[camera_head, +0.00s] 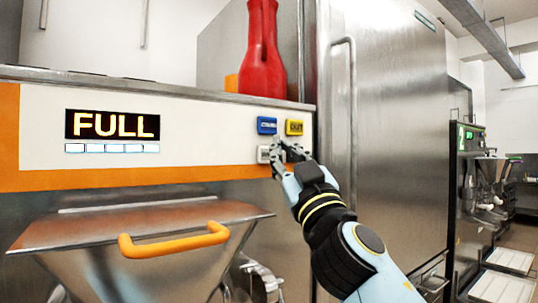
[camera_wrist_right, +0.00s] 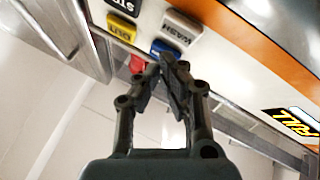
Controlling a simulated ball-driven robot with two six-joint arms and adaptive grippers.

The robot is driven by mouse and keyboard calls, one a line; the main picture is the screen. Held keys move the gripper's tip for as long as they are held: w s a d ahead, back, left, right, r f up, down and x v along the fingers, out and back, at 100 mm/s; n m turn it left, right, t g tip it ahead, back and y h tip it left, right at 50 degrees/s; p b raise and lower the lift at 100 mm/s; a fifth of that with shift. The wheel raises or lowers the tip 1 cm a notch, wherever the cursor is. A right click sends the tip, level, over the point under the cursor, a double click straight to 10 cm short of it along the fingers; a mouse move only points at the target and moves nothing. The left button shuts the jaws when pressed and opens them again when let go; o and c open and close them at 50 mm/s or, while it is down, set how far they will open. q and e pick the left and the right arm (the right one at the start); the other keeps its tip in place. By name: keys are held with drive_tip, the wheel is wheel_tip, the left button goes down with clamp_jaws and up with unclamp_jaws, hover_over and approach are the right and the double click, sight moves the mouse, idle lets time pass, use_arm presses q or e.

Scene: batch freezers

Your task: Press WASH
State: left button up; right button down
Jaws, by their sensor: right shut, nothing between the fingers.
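The grey WASH button (camera_wrist_right: 182,27) shows in the right wrist view, its lettering upside down. In the head view the WASH button (camera_head: 263,155) is the pale lower-left one on the white panel, and my fingers stand close to its right side. My right gripper (camera_head: 279,146) is shut and empty in front of the button group. In the right wrist view its fingertips (camera_wrist_right: 166,62) appear close to the blue button (camera_wrist_right: 165,48). I see no clear contact with any button. My left gripper is not in view.
A yellow OUT button (camera_head: 294,127) sits right of the blue one. A dark button (camera_wrist_right: 124,5) is partly cut off in the wrist view. The display (camera_head: 112,125) reads FULL.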

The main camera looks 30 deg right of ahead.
drive_tip(key=shift+w, duration=0.65)
idle(1.0)
drive_tip(key=shift+w+a, duration=0.1)
drive_tip(key=shift+w, duration=0.3)
drive_tip(key=shift+w+b, duration=0.4)
drive_tip(key=shift+w, duration=0.1)
idle(0.6)
drive_tip(key=shift+s, duration=0.95)
drive_tip(key=shift+s+d+b, duration=0.15)
drive_tip(key=shift+s, duration=1.1)
drive_tip(key=shift+s+d+b, duration=0.1)
drive_tip(key=shift+s+b, duration=0.05)
drive_tip(key=shift+s, duration=1.1)
